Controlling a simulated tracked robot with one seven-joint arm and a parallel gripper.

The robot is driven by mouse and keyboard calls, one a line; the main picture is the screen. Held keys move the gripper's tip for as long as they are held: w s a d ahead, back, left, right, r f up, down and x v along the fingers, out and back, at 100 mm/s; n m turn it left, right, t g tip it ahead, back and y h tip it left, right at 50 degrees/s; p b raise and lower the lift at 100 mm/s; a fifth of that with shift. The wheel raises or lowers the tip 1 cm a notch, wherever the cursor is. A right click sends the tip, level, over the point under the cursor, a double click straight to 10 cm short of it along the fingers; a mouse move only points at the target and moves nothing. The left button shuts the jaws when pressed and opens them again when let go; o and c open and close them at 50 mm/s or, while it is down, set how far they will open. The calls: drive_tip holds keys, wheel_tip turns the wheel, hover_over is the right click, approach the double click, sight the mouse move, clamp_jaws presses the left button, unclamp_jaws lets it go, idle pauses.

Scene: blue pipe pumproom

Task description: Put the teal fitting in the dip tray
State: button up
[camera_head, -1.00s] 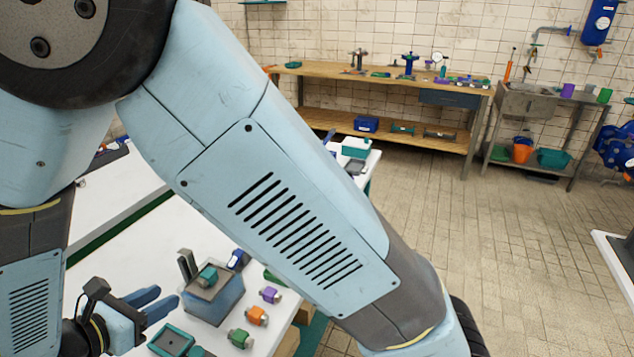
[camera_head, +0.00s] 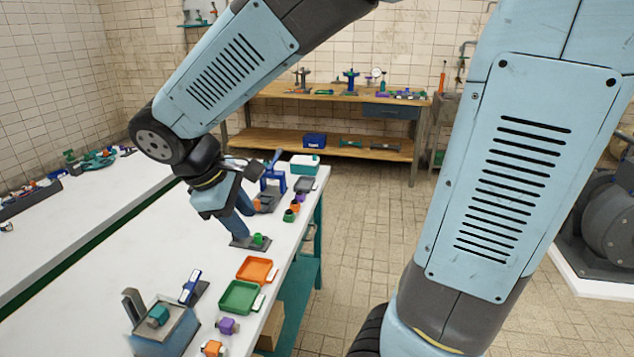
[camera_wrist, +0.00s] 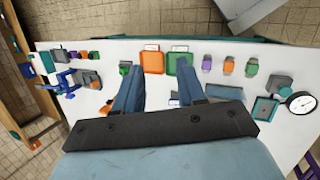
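My gripper (camera_head: 241,228) points down over the table, farther away and to the right of that fitting. A teal-edged tray (camera_wrist: 265,108) lies at the right of the wrist view. I cannot tell which container is the dip tray. The gripper hides part of the table below it.
An orange tray (camera_head: 257,270) and a green tray (camera_head: 240,297) lie near the table's right edge. A green fitting (camera_head: 258,239) on a dark base is close to the fingers. A purple fitting (camera_head: 228,325) and orange fitting (camera_head: 213,348) stand nearer. A gauge (camera_wrist: 302,102) is far right.

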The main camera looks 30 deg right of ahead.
drive_tip(key=s+d+r+m+t+y, duration=0.4)
drive_tip(key=s+d+r+m, duration=0.3)
drive_tip(key=d+m, duration=0.4)
drive_tip(key=shift+s+d+r+y, duration=0.15)
drive_tip(key=shift+s+d+y, duration=0.05)
drive_tip(key=shift+d+y, duration=0.15)
